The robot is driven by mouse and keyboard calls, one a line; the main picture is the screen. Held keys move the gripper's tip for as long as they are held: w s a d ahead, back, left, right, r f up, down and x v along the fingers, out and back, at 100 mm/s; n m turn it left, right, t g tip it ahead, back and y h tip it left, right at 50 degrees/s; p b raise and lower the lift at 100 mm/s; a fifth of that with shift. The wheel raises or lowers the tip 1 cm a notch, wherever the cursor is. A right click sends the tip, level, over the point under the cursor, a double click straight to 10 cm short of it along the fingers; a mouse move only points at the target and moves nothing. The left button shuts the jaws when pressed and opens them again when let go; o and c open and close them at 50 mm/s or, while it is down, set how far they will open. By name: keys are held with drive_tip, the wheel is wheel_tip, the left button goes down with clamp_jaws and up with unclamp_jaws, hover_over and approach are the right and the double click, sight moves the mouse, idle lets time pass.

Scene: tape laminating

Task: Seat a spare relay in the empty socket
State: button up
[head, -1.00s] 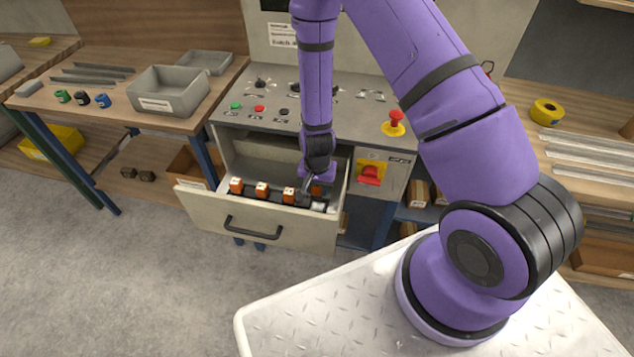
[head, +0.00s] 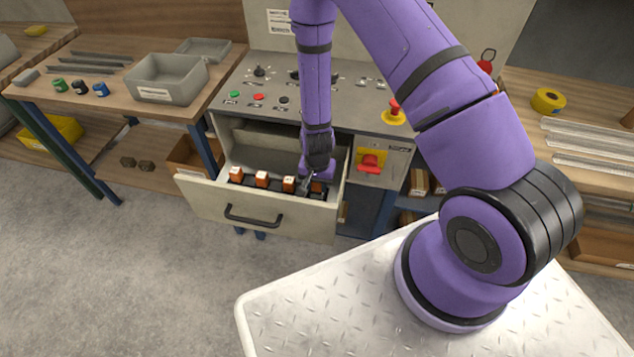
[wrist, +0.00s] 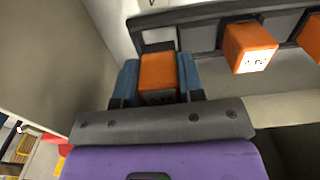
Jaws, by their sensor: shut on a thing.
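My gripper (wrist: 157,82) has blue fingers shut on an orange relay (wrist: 158,70), one finger on each side. It also shows in the head view (head: 305,185), low over the right end of the dark socket strip inside the open drawer (head: 208,200). Orange relays stand in a row along the strip to the left, including a left relay (head: 236,174), a middle relay (head: 261,180) and one close beside my gripper (head: 288,184). The held relay is at the end of the strip; its underside is hidden, so I cannot tell whether it is in the socket.
The drawer's right side wall is close to my gripper. The control console (head: 250,90) overhangs the drawer's back. A red switch on a yellow plate (head: 370,161) is right of the drawer. A grey bin (head: 167,80) stands on the left bench.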

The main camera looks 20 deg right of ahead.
drive_tip(key=shift+f, duration=1.4)
idle(1.7)
drive_tip(key=o, duration=1.5)
drive_tip(key=shift+r, duration=0.1)
drive_tip(key=shift+r, duration=3.45)
